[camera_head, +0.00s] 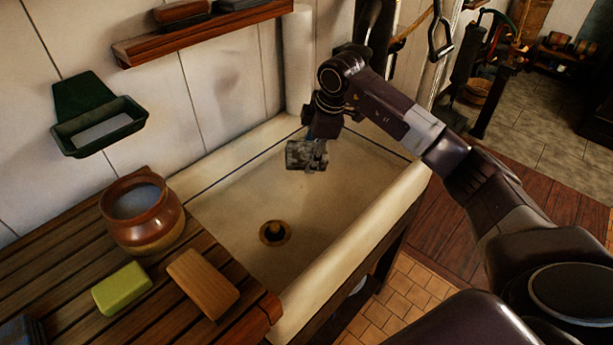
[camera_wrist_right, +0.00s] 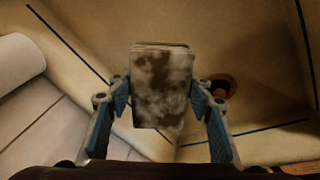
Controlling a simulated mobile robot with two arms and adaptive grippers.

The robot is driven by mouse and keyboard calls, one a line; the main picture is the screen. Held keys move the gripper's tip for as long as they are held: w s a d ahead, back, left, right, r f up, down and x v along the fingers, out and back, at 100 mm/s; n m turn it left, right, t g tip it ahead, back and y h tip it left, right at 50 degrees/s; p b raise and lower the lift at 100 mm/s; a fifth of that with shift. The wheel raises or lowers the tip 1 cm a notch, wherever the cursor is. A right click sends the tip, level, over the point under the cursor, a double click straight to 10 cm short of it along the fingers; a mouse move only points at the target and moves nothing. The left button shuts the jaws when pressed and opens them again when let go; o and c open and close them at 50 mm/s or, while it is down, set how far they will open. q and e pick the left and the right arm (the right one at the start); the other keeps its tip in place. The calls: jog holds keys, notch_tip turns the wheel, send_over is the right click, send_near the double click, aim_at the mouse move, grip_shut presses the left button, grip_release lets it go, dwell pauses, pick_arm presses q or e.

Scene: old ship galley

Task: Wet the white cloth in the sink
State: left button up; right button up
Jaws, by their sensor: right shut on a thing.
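The cloth (camera_head: 303,156) is a folded, off-white piece with dark brown stains. My right gripper (camera_head: 314,148) is shut on it and holds it over the far part of the pale sink (camera_head: 325,212). In the right wrist view the cloth (camera_wrist_right: 163,88) sits between the two blue-padded fingers of my right gripper (camera_wrist_right: 161,97). The sink's round drain (camera_head: 275,233) is uncovered and shows in the wrist view too (camera_wrist_right: 221,88). I see no water in the basin. My left gripper is out of view.
A wooden counter (camera_head: 75,255) left of the sink bears a brown pot (camera_head: 142,228), a green soap bar (camera_head: 122,288) and a wooden block (camera_head: 203,283). A green wall holder (camera_head: 97,115) and a shelf (camera_head: 205,34) hang above. The basin around the drain is clear.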

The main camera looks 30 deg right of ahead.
aim_at(308, 147)
jog(key=shift+r+p, duration=1.4)
jog(key=shift+r, duration=0.9)
dwell(0.4)
notch_tip(308, 147, up, 4)
jog(key=p, duration=0.3)
dwell(0.4)
dwell(0.3)
